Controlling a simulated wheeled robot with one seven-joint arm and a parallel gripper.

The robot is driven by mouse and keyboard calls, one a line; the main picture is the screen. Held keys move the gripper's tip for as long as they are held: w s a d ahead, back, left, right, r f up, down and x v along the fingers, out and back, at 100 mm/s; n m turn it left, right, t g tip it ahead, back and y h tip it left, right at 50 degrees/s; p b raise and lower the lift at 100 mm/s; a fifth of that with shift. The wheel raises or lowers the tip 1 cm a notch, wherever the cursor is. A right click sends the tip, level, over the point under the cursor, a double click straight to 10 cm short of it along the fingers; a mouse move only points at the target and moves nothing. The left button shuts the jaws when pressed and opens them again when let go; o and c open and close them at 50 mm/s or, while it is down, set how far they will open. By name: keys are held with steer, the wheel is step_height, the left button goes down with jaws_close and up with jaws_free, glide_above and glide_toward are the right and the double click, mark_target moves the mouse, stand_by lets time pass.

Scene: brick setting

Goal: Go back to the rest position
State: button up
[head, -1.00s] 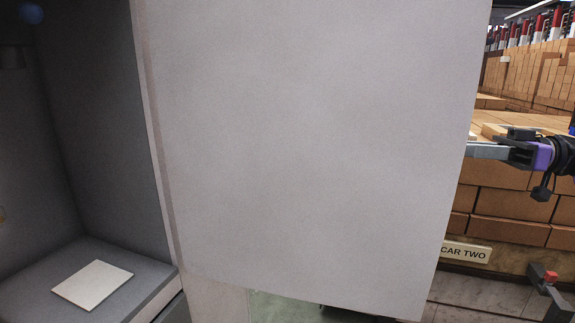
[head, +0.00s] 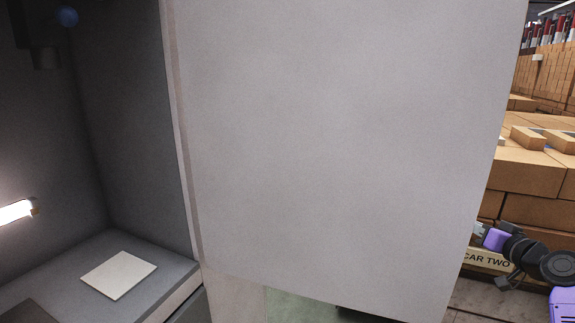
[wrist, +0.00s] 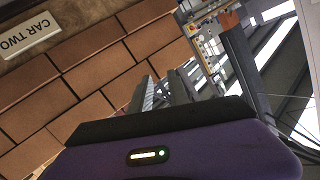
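My gripper (head: 480,229) is at the right of the head view, beside the right edge of a large pale panel (head: 335,150), and its tips are partly hidden there. Purple and black parts of my wrist show next to it, in front of the brick stacks. In the wrist view, the two grey fingers (wrist: 163,92) stand a little apart with nothing seen between them. No object is held.
The panel fills the middle of the head view, beside a grey recess with a white square tile (head: 119,275) on its floor. Stacked bricks (head: 530,170) and a "CAR TWO" sign (head: 485,259) are at right. Bricks and the sign also show in the wrist view (wrist: 30,36).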

steer(key=s+a+f+m+h+p, duration=0.1)
steer(key=s+a+f+h, duration=0.2)
steer(key=s, duration=0.4)
steer(key=s+a+f+m+t+h, duration=0.1)
steer(key=s+a+f, duration=0.2)
steer(key=s+f, duration=0.3)
steer(key=s+a+f+m+h+p, duration=0.1)
steer(key=s+a+f+h, duration=0.2)
steer(key=s, duration=0.4)
steer(key=s+a+r+n+y+p, duration=0.1)
steer(key=s+a, duration=0.5)
steer(key=s, duration=0.7)
steer(key=s+a+r+n+g+y, duration=0.1)
steer(key=s+a, duration=0.5)
steer(key=s, duration=0.8)
steer(key=s+a+r+n+g+y+p, duration=0.1)
steer(key=s+a+r+n+y, duration=0.1)
steer(key=s+a, duration=0.5)
steer(key=s+n+y, duration=0.1)
steer(key=s, duration=0.5)
steer(key=shift+s+n+y+p, duration=0.15)
steer(key=shift+n+y+p, duration=0.15)
steer(key=shift+n+p, duration=0.1)
